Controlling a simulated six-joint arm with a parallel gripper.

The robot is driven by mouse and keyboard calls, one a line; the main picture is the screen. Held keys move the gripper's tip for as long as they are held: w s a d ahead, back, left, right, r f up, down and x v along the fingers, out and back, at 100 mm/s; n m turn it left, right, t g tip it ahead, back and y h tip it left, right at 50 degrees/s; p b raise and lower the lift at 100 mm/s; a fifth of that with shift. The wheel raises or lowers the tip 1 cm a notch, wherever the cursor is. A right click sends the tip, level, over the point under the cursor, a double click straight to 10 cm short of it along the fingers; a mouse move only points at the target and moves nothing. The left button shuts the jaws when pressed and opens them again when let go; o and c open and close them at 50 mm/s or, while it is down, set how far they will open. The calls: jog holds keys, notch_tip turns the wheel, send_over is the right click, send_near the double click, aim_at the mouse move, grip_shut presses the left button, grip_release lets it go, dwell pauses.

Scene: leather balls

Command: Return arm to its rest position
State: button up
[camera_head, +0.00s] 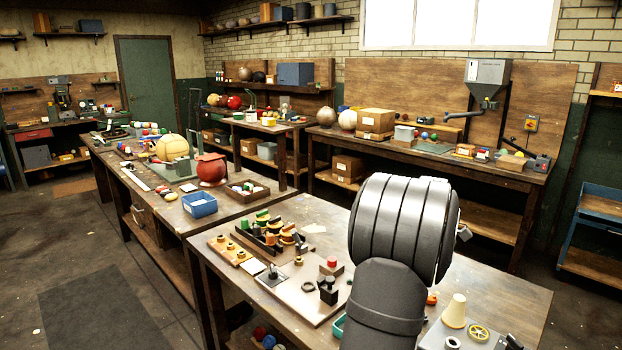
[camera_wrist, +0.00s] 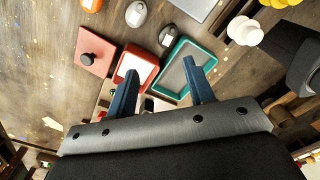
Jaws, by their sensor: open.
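My arm (camera_head: 385,300) rises over the front workbench in the head view and hides part of its top. In the head view my gripper is hidden behind the arm. In the wrist view my gripper (camera_wrist: 162,85) shows two blue fingers standing well apart with nothing between them. Beyond the fingertips, apart from them as far as I can tell, are a red tray (camera_wrist: 146,63) holding something white and a teal tray (camera_wrist: 172,80). A flat red block with a dark knob (camera_wrist: 90,62) lies to the left of these.
A blue bin (camera_head: 199,204) and a red ball (camera_head: 211,170) stand on the bench behind. The wrist view shows an orange piece (camera_wrist: 92,5) and grey pieces (camera_wrist: 136,14).

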jog(key=w+a+f, duration=0.8)
jog(key=shift+w, duration=0.3)
